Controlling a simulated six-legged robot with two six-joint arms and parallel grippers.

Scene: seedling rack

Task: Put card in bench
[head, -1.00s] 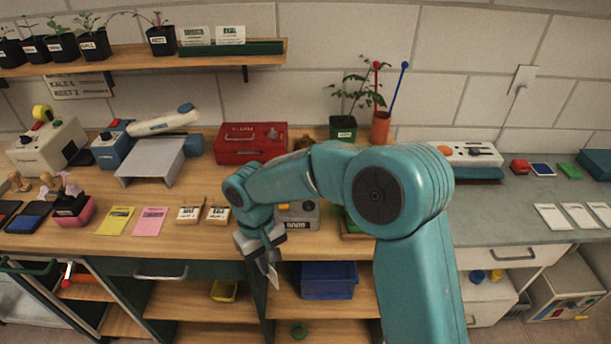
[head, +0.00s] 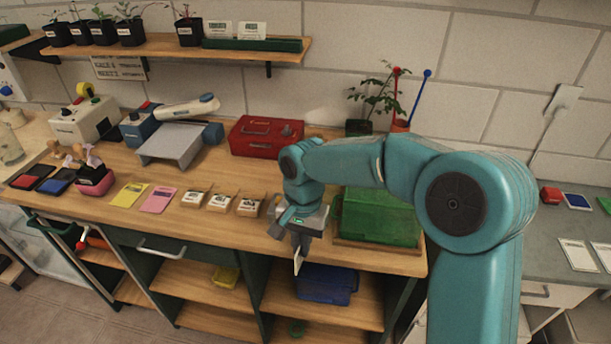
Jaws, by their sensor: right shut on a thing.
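My right gripper (head: 300,243) points down at the bench's front edge and is shut on a thin white card (head: 298,262). The card hangs below the fingers, seen nearly edge-on, with its upper part hidden by them. The wooden bench (head: 250,172) runs across the middle of the view, with open shelves below its top. In the picture the card overlaps the area just below the front edge; I cannot tell its exact distance from the bench. My left gripper is not in view.
Three small white-labelled blocks (head: 220,201), a pink card pad (head: 158,199) and a yellow one (head: 130,194) lie left of the gripper. A green box (head: 378,218) stands to its right, a red case (head: 262,135) behind. A blue bin (head: 328,283) sits below.

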